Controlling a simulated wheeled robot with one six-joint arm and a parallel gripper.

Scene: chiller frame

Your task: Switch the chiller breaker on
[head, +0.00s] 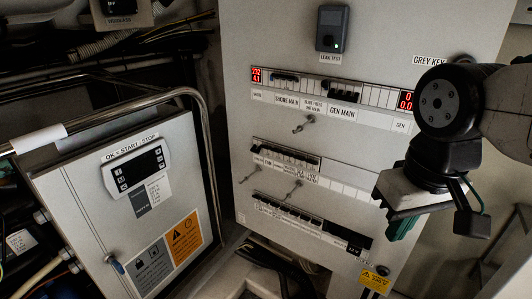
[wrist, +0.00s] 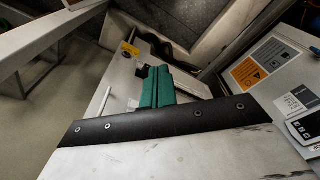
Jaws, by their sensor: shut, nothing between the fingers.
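A grey breaker panel (head: 355,145) stands at the centre and right of the head view, with rows of switches. The top row (head: 330,89) has labels such as SHORE MAIN and GEN MAIN. A middle row (head: 287,155) and a lower row (head: 300,219) of breakers sit below it. Their labels are too small to read, so I cannot tell which is the chiller breaker. My gripper (head: 401,229) is in front of the panel's lower right, right of the breaker rows. Its teal fingers are shut and empty; they also show in the wrist view (wrist: 157,88).
Small toggles (head: 303,123) stick out of the panel. A leak test unit (head: 332,28) is at its top. Open floor (wrist: 50,110) shows in the wrist view.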

